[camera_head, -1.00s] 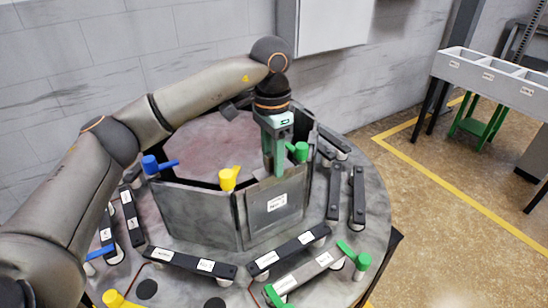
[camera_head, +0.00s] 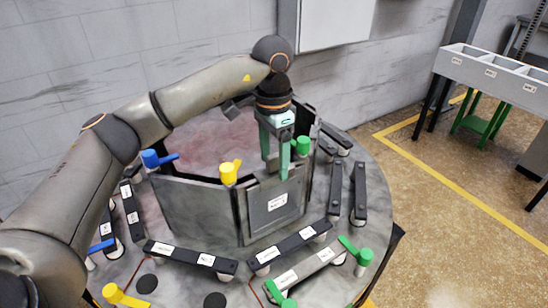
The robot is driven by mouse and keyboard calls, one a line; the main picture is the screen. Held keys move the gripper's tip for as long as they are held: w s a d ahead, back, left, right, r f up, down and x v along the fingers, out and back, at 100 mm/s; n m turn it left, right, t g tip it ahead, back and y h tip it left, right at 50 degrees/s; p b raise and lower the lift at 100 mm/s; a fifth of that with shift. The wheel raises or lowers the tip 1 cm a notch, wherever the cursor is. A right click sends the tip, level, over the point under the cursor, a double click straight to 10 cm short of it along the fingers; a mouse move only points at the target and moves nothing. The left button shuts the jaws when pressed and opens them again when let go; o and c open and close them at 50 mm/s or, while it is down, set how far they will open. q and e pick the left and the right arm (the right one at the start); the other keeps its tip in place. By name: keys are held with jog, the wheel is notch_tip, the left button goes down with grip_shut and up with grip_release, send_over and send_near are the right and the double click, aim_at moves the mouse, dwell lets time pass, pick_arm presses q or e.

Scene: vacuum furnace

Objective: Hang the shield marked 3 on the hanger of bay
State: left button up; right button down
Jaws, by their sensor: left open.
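A grey flat plate with a white label (camera_head: 275,215) stands upright against the near right face of the ring of panels on the round table; its label is too small to read surely. My left gripper (camera_head: 275,165) points down at the plate's top edge, its two green fingers apart. One finger tip overlaps the plate's top in the picture; I cannot tell if it touches. A green knob (camera_head: 302,146) stands just right of the fingers and a yellow knob (camera_head: 228,174) to the left. The hanger itself is not clearly visible. My right gripper is out of view.
Dark labelled bars (camera_head: 190,257) and a grey bar (camera_head: 305,268) with green handles lie around the round table's rim (camera_head: 375,215). A blue knob (camera_head: 150,159) is at the ring's left. A grey bin rack (camera_head: 490,75) stands far right, with clear floor between.

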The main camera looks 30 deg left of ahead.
pick_arm(q)
jog(key=shift+f, duration=0.1)
jog(key=shift+r, duration=0.55)
notch_tip(320, 180, up, 12)
jog(key=p, duration=0.1)
jog(key=shift+f, duration=0.2)
jog(key=shift+a, duration=0.1)
